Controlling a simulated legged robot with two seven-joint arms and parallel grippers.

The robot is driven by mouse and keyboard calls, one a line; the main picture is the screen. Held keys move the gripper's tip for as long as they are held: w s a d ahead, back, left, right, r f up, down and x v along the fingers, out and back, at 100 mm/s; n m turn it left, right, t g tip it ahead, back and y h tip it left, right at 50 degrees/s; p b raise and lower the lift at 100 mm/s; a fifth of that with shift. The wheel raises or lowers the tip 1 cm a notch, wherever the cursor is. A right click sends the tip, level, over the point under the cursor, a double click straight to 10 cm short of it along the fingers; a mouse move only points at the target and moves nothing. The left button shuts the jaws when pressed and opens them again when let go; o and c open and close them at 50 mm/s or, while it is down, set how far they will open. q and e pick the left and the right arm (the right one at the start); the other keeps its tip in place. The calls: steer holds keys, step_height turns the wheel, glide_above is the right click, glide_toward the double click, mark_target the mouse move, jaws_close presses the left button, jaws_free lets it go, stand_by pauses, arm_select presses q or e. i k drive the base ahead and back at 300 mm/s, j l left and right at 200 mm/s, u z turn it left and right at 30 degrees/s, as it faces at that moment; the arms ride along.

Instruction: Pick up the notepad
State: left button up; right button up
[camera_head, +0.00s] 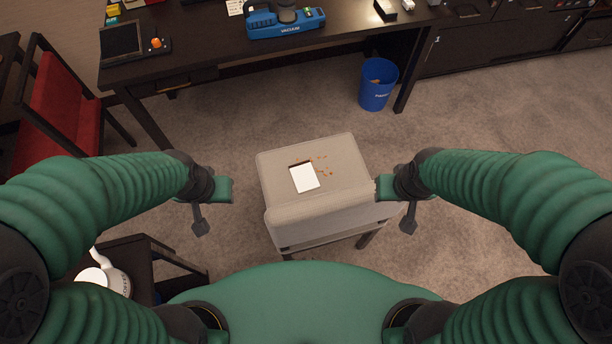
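The notepad (304,177) is a small white rectangle with a dark top edge. It lies flat on the seat of a beige upholstered stool or chair (350,150) in the middle of the view. My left gripper (216,207) is to the left of the seat, apart from the notepad. My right gripper (393,208) is at the right edge of the seat, also apart from the notepad. Nothing shows held in either gripper. The finger gaps are too small and angled to read clearly.
Orange-brown crumbs (325,173) lie beside the notepad. A dark desk (215,45) with a blue vacuum box (285,24) stands behind. A blue bin (377,86) stands near the desk leg. A red chair (62,105) is at left.

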mark_target(305, 178)
steer(key=i+u, duration=0.2)
steer(key=u, duration=0.3)
steer(key=i+u, duration=0.15)
steer(key=u, duration=0.3)
